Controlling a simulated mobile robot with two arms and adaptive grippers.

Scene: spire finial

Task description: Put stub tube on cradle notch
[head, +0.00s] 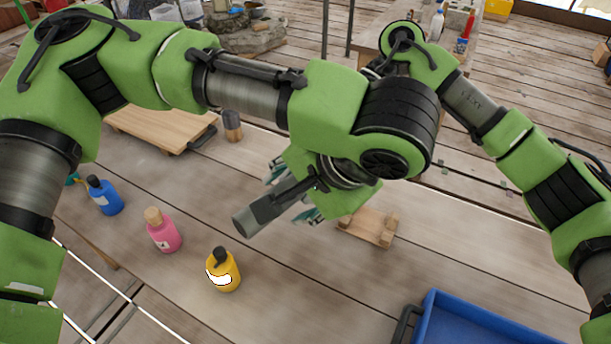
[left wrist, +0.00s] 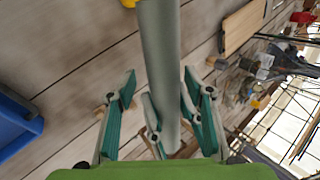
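The stub tube (head: 262,213) is a plain grey cylinder. My left gripper (head: 292,196) is at mid-table in the head view, with teal-padded fingers on both sides of the tube. The tube appears held above the table, tilted, its free end toward the lower left. In the left wrist view the tube (left wrist: 160,55) runs away from the palm between the fingers (left wrist: 160,100). The wooden cradle (head: 367,228), a small block with raised ends, sits on the table right of the left gripper, partly hidden by it. My right gripper is out of sight.
Yellow (head: 223,272), pink (head: 163,232) and blue (head: 104,196) bottles stand at the left. A blue tray (head: 480,320) is at lower right. A wooden board (head: 160,125) and a small brown-topped jar (head: 232,127) lie behind. Table between yellow bottle and tray is clear.

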